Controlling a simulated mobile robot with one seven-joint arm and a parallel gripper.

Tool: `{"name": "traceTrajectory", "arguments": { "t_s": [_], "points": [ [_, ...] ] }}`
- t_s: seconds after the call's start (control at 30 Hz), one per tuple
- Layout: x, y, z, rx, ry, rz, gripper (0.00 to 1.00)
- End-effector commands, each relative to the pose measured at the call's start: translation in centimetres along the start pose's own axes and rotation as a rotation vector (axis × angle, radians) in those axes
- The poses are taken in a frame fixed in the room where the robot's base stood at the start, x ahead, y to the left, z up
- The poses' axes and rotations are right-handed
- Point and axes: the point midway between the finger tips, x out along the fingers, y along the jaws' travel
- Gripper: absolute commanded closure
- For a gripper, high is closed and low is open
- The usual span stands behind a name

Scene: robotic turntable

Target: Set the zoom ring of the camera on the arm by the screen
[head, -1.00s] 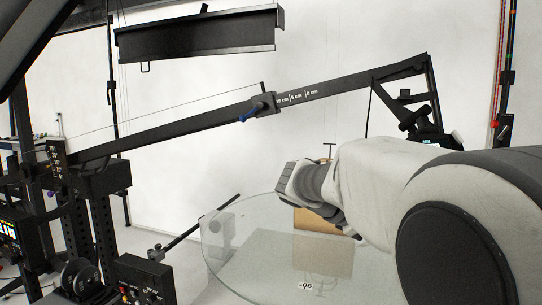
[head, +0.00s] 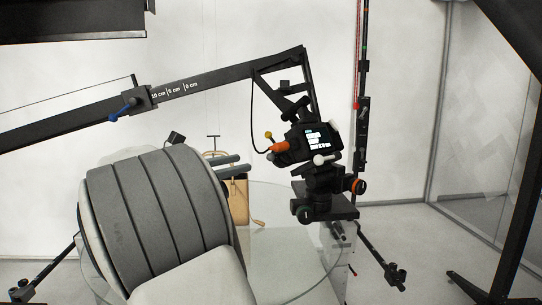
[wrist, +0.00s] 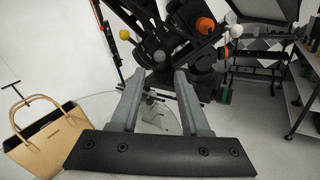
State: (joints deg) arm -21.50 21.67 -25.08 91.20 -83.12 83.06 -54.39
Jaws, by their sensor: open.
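The camera (head: 316,140) with a small lit screen hangs from the end of the black boom arm (head: 215,76). Around it are an orange part (head: 281,147), a yellow ball knob (head: 268,134) and a white knob (head: 322,160). In the wrist view the dark camera rig (wrist: 185,47) fills the top middle, beyond my fingertips. I cannot tell which part is the zoom ring. My gripper (head: 246,164) is left of the camera, its grey fingers pointing at it across a gap. In the wrist view my gripper (wrist: 158,72) is open, with nothing held between the fingers.
A glass turntable (head: 290,262) lies below the camera, with a tan handbag (head: 238,200) on it, partly hidden behind my gripper. An orange knob (head: 358,187) is on the mount below the camera. Shelving (wrist: 302,95) stands at the right in the wrist view.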

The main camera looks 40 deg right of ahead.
Motion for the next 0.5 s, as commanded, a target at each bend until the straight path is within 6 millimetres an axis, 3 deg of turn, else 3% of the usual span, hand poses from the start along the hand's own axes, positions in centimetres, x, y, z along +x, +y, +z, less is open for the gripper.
{"name": "traceTrajectory", "arguments": {
  "t_s": [0.2,0.5],
  "points": [
    [5.0,-0.1,0.1,0.001,-0.001,-0.004,0.54],
    [10.2,0.0,0.1,0.001,0.0,-0.003,0.54]
  ]
}}
